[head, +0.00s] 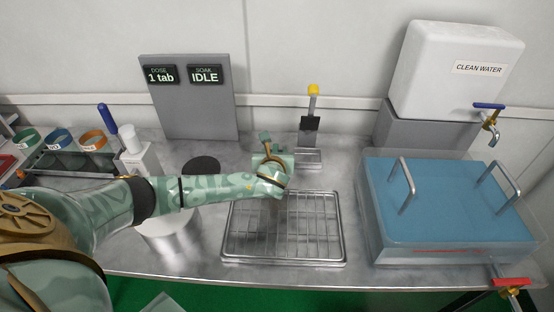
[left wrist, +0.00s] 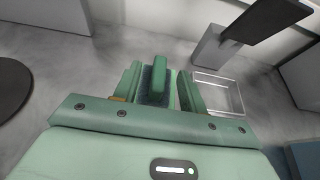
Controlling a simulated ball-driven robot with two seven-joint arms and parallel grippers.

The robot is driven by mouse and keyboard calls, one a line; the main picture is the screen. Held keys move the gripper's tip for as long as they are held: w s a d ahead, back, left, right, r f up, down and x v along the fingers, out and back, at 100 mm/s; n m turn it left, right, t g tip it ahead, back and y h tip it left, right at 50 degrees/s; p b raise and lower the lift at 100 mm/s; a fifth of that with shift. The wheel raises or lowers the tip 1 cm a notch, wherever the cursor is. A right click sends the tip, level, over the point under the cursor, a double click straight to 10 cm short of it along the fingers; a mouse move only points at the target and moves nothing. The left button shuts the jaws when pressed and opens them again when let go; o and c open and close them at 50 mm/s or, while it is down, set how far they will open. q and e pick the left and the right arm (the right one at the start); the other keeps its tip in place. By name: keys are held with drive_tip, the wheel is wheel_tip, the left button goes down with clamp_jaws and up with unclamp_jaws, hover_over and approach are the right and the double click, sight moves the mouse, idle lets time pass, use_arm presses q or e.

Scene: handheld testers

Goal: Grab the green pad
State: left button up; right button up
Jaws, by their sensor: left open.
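The green pad (left wrist: 158,75) shows in the left wrist view as an upright green block over a darker green part, between my left gripper's fingers (left wrist: 160,90). One finger is on each side of it, and the jaws are open. A narrow gap shows on its right; I cannot tell whether either finger touches it. In the head view my left gripper (head: 274,168) is over the back edge of the wire rack. My right gripper is out of view.
A wire rack on a metal tray (head: 240,250) lies in front of the hand. A yellow-topped stand (head: 311,125) is behind it. A blue-filled clear tub (head: 440,228) and a white water tank (head: 456,75) stand right. A grey display panel (head: 188,115) stands back left.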

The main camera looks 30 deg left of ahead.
use_arm(q)
drive_tip(key=shift+f+b+x, duration=0.3)
drive_tip(key=shift+x, duration=0.95)
drive_tip(key=shift+r, duration=0.15)
drive_tip(key=shift+s+r, duration=0.1)
drive_tip(key=shift+s, duration=0.05)
drive_tip(key=shift+c, duration=0.6)
clamp_jaws()
